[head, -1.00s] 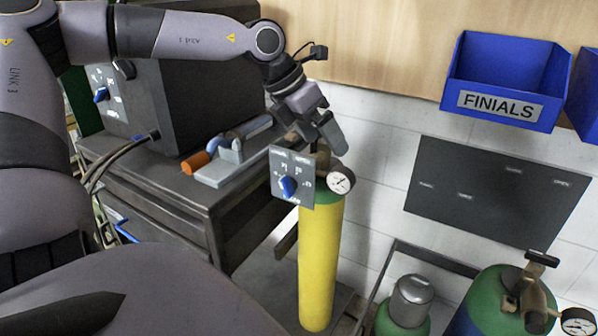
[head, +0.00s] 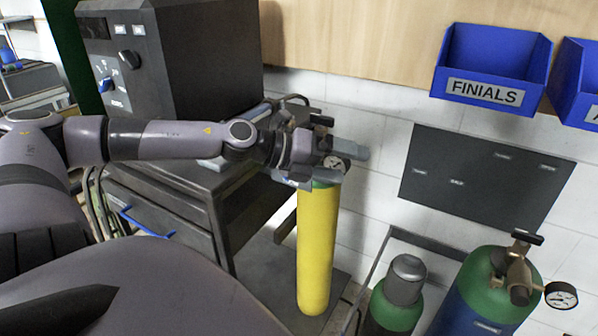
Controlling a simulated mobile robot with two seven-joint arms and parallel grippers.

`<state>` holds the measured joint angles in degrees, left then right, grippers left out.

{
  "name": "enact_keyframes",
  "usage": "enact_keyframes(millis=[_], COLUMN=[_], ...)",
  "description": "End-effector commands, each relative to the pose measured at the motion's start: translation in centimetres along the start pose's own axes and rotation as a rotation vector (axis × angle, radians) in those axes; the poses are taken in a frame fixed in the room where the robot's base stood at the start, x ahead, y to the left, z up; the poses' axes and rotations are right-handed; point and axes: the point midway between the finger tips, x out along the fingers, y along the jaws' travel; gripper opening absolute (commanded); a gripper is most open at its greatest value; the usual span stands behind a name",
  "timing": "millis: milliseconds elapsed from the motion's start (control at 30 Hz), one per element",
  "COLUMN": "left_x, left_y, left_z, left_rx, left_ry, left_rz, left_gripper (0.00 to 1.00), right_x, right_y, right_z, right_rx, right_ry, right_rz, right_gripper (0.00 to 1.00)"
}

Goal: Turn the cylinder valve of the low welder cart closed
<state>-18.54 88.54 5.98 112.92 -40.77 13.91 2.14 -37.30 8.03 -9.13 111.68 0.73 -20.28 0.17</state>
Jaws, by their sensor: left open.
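The welder cart (head: 165,195) is dark grey and carries a black welder box (head: 205,55). A yellow cylinder (head: 317,245) with a green shoulder stands upright at the cart's right end. A round white gauge (head: 336,163) shows partly at its top. My left gripper (head: 348,164) is at the cylinder's top, with its fingers pointing right and set apart, so it is open. It covers most of the valve and the small plate there. I cannot tell whether the fingers touch the valve or stand around it. My right gripper is not in view.
Another cylinder (head: 490,290), green and blue with a brass valve and gauge, stands at the lower right beside a smaller green one (head: 395,310). A blue handle (head: 148,225) is on the cart's front.

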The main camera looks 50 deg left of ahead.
Motion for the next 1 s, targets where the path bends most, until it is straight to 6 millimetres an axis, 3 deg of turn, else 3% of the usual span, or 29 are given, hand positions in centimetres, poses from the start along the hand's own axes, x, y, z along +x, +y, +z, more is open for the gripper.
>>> enact_keyframes(millis=[567, 1000], left_x=[-0.1, -1.1], left_y=[3.9, 8.6], left_z=[-1.7, -4.9], left_rx=[-0.504, -0.907], left_ry=[-0.371, -0.632], left_rz=[-0.115, -0.077], left_gripper=[0.94, 0.94], right_x=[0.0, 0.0], right_y=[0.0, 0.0], right_z=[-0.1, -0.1], right_rx=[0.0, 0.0], right_ry=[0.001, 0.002], right_rz=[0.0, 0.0], right_gripper=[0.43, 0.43])
